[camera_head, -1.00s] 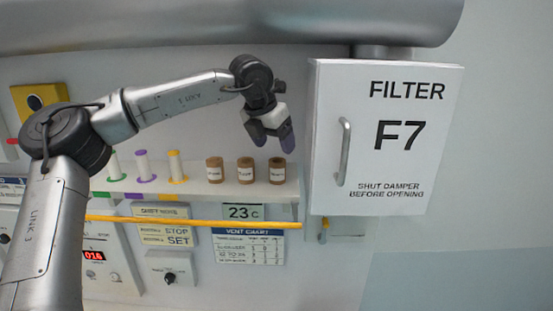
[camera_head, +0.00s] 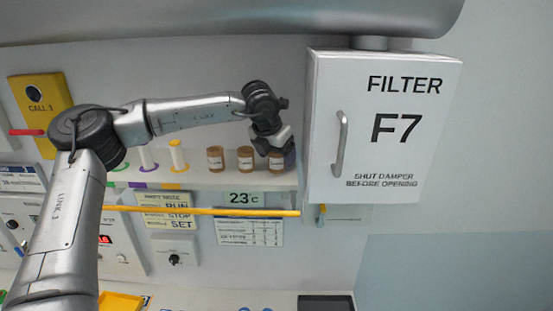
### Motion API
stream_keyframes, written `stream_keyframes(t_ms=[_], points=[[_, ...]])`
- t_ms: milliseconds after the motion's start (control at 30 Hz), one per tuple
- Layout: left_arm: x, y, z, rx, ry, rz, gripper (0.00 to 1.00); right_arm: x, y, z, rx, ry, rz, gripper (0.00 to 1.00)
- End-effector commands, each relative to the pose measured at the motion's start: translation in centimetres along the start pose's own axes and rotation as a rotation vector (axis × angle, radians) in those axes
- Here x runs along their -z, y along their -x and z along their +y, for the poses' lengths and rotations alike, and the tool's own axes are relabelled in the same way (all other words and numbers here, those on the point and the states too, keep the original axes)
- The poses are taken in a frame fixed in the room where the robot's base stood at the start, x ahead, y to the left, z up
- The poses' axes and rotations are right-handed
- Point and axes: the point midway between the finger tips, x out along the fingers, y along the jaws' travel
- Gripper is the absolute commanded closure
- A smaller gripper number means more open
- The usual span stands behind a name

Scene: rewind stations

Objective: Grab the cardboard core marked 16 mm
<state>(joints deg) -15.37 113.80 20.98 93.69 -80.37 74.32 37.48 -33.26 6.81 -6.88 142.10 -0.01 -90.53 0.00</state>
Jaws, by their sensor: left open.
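Three brown cardboard cores with pale labels stand upright in a row on a white shelf (camera_head: 205,181): a left core (camera_head: 215,160), a middle core (camera_head: 245,160) and a right core (camera_head: 277,165). The labels are too small to read, so I cannot tell which is marked 16 mm. My left gripper (camera_head: 275,152) is open at the right core and hides its upper part. I cannot tell whether the fingers touch it. My right gripper is not in view.
Spools on coloured bases, one purple (camera_head: 147,159) and one yellow (camera_head: 178,157), stand left of the cores. A white filter cabinet (camera_head: 385,125) with a handle is close to the right of my gripper. A yellow rail (camera_head: 220,211) runs below the shelf.

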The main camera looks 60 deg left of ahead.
Motion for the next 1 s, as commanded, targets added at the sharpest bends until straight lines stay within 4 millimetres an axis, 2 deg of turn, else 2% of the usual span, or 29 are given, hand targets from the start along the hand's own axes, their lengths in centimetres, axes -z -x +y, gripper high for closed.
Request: stream_keyframes(t_ms=[67, 600, 1000], points=[[0.00, 0.01, 0.00, 0.000, 0.000, 0.000, 0.27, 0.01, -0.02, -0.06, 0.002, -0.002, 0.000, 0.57], [-0.01, 0.05, 0.00, 0.000, 0.000, 0.000, 0.77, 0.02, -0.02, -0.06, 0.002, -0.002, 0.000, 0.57], [0.20, 0.27, 0.00, 0.001, 0.000, -0.001, 0.77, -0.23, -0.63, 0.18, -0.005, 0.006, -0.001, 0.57]])
